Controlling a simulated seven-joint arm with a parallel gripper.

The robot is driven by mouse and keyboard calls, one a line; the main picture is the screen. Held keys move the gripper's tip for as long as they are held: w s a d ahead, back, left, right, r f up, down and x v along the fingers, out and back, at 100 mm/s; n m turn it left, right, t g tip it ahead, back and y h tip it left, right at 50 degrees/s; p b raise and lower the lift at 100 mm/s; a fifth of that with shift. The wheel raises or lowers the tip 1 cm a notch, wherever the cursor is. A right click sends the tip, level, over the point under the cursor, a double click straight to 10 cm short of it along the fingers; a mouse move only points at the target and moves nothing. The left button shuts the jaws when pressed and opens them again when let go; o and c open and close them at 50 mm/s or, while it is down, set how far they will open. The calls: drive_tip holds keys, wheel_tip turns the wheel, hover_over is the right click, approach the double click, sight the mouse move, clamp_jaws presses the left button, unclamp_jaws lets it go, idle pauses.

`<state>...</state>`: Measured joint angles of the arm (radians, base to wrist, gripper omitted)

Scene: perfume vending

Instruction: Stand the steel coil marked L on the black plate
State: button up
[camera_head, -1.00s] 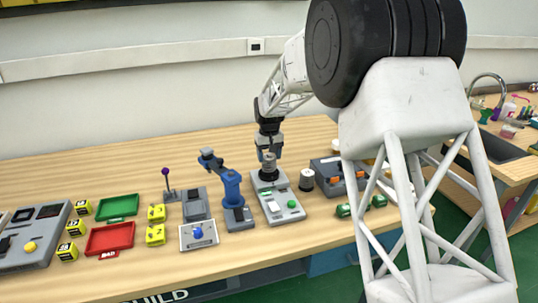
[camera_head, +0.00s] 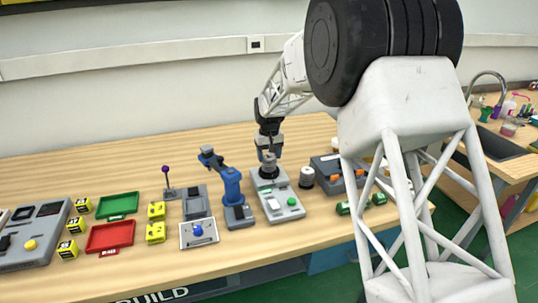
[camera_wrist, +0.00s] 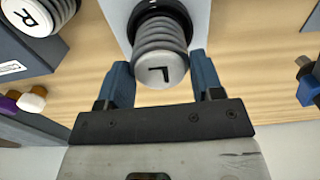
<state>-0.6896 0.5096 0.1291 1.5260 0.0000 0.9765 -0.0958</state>
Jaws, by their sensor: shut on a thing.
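The steel coil marked L (camera_wrist: 162,68) is a ribbed grey cylinder with a black L on its pale end face. My gripper (camera_wrist: 158,78) is shut on it, one blue finger on each side. In the head view my gripper (camera_head: 268,152) points down and holds the coil (camera_head: 268,164) upright over the back end of a grey station. The black plate (camera_head: 266,178) is under the coil there and is partly hidden. In the wrist view a dark edge of the plate (camera_wrist: 150,5) shows behind the coil. I cannot tell whether coil and plate touch.
A second coil, marked R (camera_wrist: 38,14), stands right of the station (camera_head: 306,178) in the head view. A blue toy-like arm (camera_head: 232,190) stands close on the station's left. A grey box (camera_head: 328,172) is to the right. The table behind is clear.

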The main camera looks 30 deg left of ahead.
drive_tip(key=o, duration=1.1)
drive_tip(key=shift+r, duration=0.1)
drive_tip(key=shift+r, duration=3.4)
drive_tip(key=shift+d, duration=0.1)
